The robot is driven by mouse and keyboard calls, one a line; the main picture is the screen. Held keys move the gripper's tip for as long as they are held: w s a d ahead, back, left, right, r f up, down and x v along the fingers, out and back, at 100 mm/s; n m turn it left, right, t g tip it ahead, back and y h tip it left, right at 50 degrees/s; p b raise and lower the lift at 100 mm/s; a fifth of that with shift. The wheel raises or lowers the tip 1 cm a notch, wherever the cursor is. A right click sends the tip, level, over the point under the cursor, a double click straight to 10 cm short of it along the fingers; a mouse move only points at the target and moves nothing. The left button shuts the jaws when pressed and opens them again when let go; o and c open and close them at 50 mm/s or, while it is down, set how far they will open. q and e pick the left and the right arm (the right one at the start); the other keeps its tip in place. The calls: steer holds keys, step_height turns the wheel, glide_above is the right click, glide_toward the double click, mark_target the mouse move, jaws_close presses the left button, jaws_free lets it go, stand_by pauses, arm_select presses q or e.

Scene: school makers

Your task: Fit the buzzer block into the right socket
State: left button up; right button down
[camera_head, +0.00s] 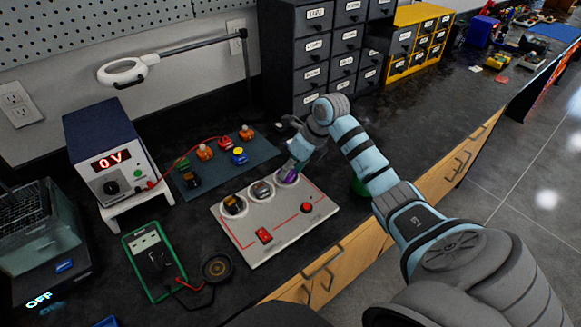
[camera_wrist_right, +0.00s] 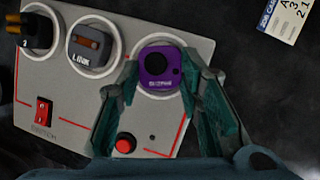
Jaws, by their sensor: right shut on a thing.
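The purple buzzer block (camera_wrist_right: 159,68) is between the fingers of my right gripper (camera_wrist_right: 161,82), which is shut on it. In the head view the block (camera_head: 287,177) is at the right socket (camera_head: 298,184) of the pale grey board (camera_head: 275,236), under my right gripper (camera_head: 294,163). The wrist view shows the white ring of the right socket (camera_wrist_right: 158,94) around and below the block; how deep the block sits I cannot tell. The LINK block (camera_wrist_right: 91,46) is in the middle socket and a black-and-orange block (camera_wrist_right: 38,32) in the left one. My left gripper is not in view.
The board has a red switch (camera_head: 264,236) and red button (camera_head: 307,208). A dark mat (camera_head: 217,177) with several blocks lies behind left. A power supply (camera_head: 107,150) reads 0 V; a green-framed meter (camera_head: 155,260) lies left. Drawer cabinets (camera_head: 318,50) stand behind.

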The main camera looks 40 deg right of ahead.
steer(key=shift+r+p, duration=0.75)
steer(key=shift+r, duration=0.1)
steer(key=shift+f+b, duration=0.55)
steer(key=shift+f, duration=0.35)
stand_by(0.4)
steer(key=c, duration=1.4)
jaws_free()
steer(key=p+v, duration=0.8)
steer(key=v, duration=0.3)
steer(key=shift+p, duration=0.4)
